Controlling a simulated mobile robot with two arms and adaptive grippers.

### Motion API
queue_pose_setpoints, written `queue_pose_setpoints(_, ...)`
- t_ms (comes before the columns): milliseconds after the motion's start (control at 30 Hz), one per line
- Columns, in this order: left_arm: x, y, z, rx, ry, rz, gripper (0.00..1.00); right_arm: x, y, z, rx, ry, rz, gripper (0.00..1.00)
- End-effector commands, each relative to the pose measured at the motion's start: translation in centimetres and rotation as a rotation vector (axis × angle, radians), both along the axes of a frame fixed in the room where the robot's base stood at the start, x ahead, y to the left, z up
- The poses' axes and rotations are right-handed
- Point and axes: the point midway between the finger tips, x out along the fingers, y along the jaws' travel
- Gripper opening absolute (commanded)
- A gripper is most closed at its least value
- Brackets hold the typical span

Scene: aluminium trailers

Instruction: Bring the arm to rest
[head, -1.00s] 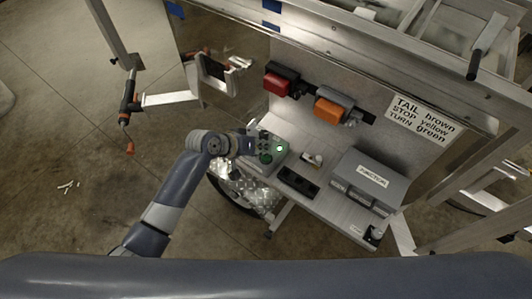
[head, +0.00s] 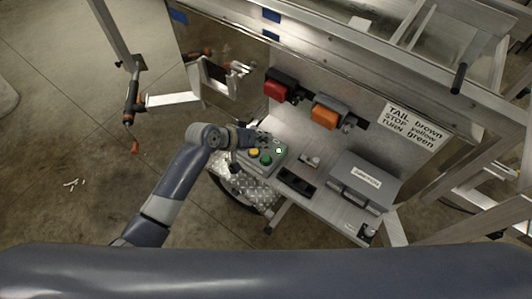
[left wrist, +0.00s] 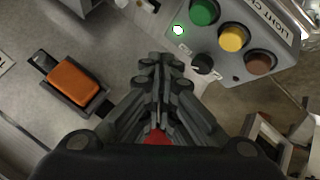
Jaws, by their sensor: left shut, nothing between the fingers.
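My left arm (head: 178,187) reaches in from the lower left in the head view. My left gripper (head: 265,140) is above the back edge of a grey control box (head: 270,157) with coloured buttons and a lit green lamp. In the left wrist view the gripper (left wrist: 162,62) is shut and empty, its fingertips just short of the box (left wrist: 225,65). Green, yellow and brown buttons and a small black knob show there. Whether the fingers touch the box is not clear. My right gripper is not in view.
A red lamp (head: 280,87) and an orange lamp (head: 329,112) are mounted on the upright panel. A grey case (head: 362,184) and a black tray (head: 296,181) are on the metal shelf. Metal frame bars surround the shelf. The floor at left is mostly clear.

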Motion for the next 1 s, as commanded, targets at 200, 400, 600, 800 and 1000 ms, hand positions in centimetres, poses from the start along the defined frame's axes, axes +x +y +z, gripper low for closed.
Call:
queue_pose_setpoints(200, 0.0, 0.0, 0.4, 0.0, 0.0, 0.0, 0.0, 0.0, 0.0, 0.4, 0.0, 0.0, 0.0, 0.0)
queue_pose_setpoints(400, 0.0, 0.0, 0.4, 0.0, 0.0, 0.0, 0.0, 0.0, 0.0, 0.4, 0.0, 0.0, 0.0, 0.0)
queue_pose_setpoints(600, -0.3, 0.0, 0.3, 0.003, 0.0, -0.001, 0.0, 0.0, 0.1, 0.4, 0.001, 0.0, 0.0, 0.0)
queue_pose_setpoints(800, -5.2, 1.7, -0.4, 0.079, 0.01, -0.028, 0.0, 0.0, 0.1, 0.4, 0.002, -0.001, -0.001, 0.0)
queue_pose_setpoints(1000, -13.6, 7.3, -0.3, 0.265, 0.038, -0.021, 0.0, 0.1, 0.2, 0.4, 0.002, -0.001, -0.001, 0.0)
